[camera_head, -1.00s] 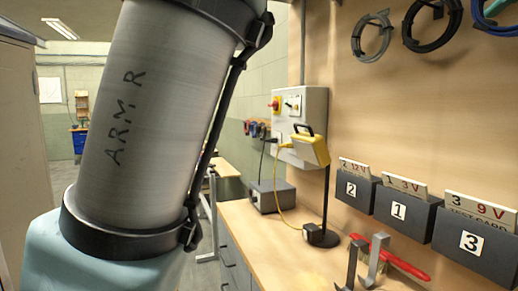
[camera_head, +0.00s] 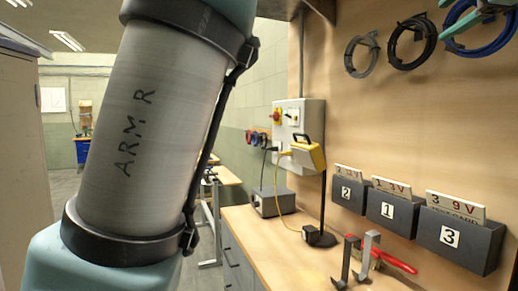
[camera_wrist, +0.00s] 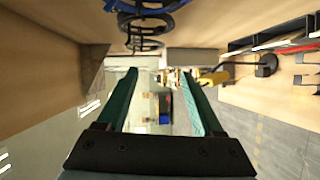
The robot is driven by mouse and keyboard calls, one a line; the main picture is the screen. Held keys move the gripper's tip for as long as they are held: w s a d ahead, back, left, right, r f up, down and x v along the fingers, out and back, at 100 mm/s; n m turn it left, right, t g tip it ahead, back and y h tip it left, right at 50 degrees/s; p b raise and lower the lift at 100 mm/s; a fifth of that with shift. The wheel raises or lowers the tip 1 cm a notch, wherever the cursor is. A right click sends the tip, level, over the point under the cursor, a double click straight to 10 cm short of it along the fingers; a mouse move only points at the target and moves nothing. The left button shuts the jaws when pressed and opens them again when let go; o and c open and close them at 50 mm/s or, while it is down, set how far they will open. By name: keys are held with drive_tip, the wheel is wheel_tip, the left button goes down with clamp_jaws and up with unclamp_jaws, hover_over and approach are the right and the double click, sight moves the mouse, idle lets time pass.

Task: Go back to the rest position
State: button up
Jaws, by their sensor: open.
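My gripper (camera_head: 447,24) shows at the upper right edge of the head view, by the cables on the wooden back panel. Part of it is cut off by the frame. In the wrist view, my gripper's two teal fingers (camera_wrist: 160,75) stand apart with nothing between them. Beyond the gap is the open room. My own arm link, marked ARM R, fills the left of the head view.
Coiled blue cable (camera_head: 475,35), black cable (camera_head: 392,50) and grey cable (camera_head: 347,58) hang on the panel.

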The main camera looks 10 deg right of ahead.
drive_tip(key=w+a+f+m+t+h, duration=0.1)
drive_tip(key=w+f+m+h, duration=0.2)
drive_tip(key=w, duration=0.6)
drive_tip(key=w+a+f+m+t, duration=0.1)
drive_tip(key=w+a+f+m, duration=0.2)
drive_tip(key=w, duration=0.6)
drive_tip(key=w+a+f+m+g, duration=0.3)
drive_tip(key=w+a+f+m, duration=0.15)
drive_tip(key=f, duration=0.45)
drive_tip(key=w+a+f+m+g, duration=0.2)
drive_tip(key=w+a+f+m, duration=0.3)
drive_tip(key=f, duration=0.5)
drive_tip(key=s+a+f+g+y, duration=0.1)
drive_tip(key=s+a+f+g, duration=0.15)
drive_tip(key=a+f, duration=0.6)
drive_tip(key=s+a+f+g+y, duration=0.2)
drive_tip(key=a+f+g, duration=0.1)
drive_tip(key=a+f, duration=0.55)
drive_tip(key=s+a+f+g+y, duration=0.1)
drive_tip(key=s+a+f+g, duration=0.2)
drive_tip(key=s+a+f, duration=0.2)
drive_tip(key=s+a+f+g+y, duration=0.2)
drive_tip(key=s+a+f, duration=0.4)
drive_tip(key=s+a, duration=0.4)
drive_tip(key=shift+s+a+f+m+g, duration=0.25)
drive_tip(key=shift+a+m+g, duration=0.25)
drive_tip(key=shift+a, duration=0.75)
